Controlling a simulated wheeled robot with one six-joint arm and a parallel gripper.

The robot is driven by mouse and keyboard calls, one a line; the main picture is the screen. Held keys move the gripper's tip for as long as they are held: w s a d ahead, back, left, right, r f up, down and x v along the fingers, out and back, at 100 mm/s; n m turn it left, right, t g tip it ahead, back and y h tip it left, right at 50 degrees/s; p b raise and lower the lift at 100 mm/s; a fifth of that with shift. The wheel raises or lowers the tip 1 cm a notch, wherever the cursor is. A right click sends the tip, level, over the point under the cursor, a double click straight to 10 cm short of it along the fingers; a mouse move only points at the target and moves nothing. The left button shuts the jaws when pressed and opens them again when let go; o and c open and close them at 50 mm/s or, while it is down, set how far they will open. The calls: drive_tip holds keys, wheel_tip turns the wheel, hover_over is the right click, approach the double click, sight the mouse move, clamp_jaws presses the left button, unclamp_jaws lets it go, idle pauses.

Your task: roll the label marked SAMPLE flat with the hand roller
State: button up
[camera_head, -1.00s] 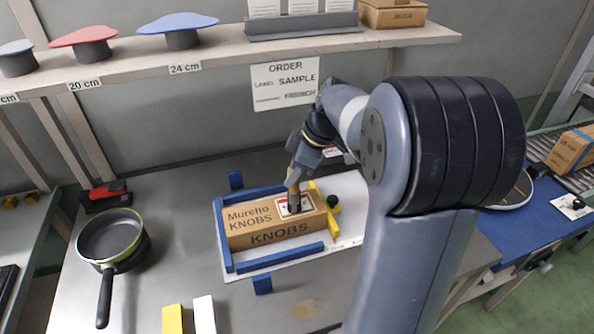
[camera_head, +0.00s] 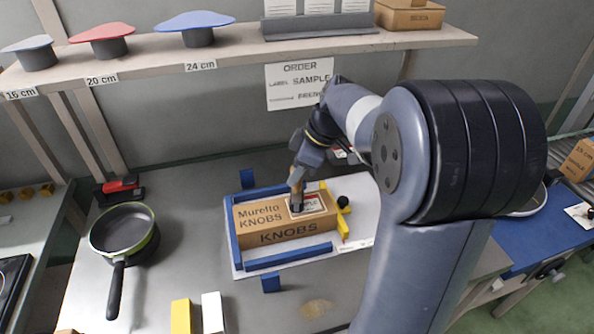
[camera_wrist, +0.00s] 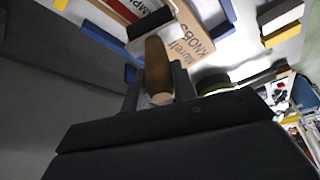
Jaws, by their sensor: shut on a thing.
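The label (camera_head: 317,202), white with a red border, lies on top of the cardboard knobs box (camera_head: 262,222), near its right end. Part of its word, ending in "MPLE", shows in the wrist view (camera_wrist: 117,9). My gripper (camera_head: 298,178) is shut on the wooden handle of the hand roller (camera_wrist: 155,62). The roller's black head (camera_head: 297,205) is over the left part of the label and appears to touch it. The head covers some of the label, so I cannot tell whether all of it lies flat.
Blue bars (camera_head: 289,257) and a yellow clamp (camera_head: 343,222) surround the box on a white board. A frying pan (camera_head: 124,232) stands at left. Yellow (camera_head: 181,316) and white blocks lie in front. The order sheet (camera_head: 300,86) hangs behind, under a shelf.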

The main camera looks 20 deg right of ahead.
drive_tip(key=shift+r+p, duration=2.05)
drive_tip(key=shift+r, duration=1.2)
drive_tip(key=shift+s+f, duration=0.15)
